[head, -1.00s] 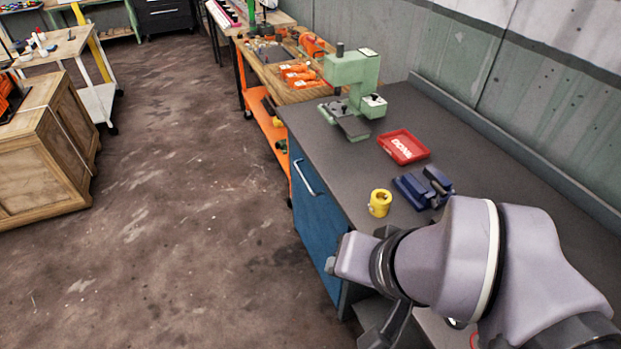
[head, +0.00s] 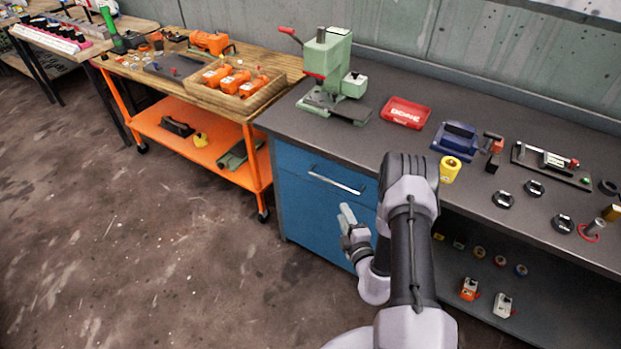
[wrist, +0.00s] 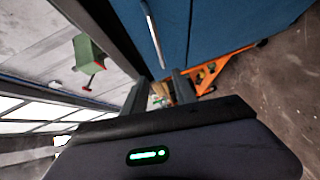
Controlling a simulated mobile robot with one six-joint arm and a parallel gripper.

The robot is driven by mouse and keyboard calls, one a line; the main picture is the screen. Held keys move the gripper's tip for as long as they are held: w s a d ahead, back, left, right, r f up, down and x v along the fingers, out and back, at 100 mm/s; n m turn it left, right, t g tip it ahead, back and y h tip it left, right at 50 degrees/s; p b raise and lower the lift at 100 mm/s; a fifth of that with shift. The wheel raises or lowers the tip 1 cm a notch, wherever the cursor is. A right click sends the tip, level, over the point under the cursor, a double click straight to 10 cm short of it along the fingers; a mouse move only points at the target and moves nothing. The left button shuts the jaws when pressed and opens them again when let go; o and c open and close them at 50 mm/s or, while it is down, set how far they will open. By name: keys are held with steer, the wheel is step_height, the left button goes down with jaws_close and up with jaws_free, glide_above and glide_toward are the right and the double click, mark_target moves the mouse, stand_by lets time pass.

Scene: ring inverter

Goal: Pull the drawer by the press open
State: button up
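The blue drawer (head: 328,168) sits under the grey bench top, below the green press (head: 327,62). Its front looks flush with the blue cabinet. Its silver bar handle (head: 335,184) runs across the front; it also shows in the wrist view as a pale bar on blue panels (wrist: 152,35). My gripper (head: 346,216) is in front of the cabinet, below and a little right of the handle, apart from it. In the wrist view my gripper (wrist: 160,84) has its two fingers apart with nothing between them. The handle lies beyond the fingertips.
An orange cart (head: 187,130) stands left of the cabinet. The bench top holds a red tray (head: 405,112), a blue vise (head: 455,140) and a yellow part (head: 450,169). The lower shelf on the right holds small parts. The floor (head: 150,250) in front is clear.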

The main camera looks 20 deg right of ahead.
mark_target(330, 182)
steer(key=w+d+f+b, duration=0.1)
steer(key=w, duration=0.4)
steer(key=w+f+b, duration=0.1)
steer(key=w+b, duration=0.1)
steer(key=w, duration=0.3)
steer(key=w+d+b, duration=0.1)
steer(key=w+b, duration=0.1)
steer(key=w, duration=0.4)
steer(key=shift+d+f, duration=0.3)
steer(key=shift+f, duration=0.1)
steer(key=shift+w+b, duration=0.3)
steer(key=shift+w, duration=0.15)
jaws_close()
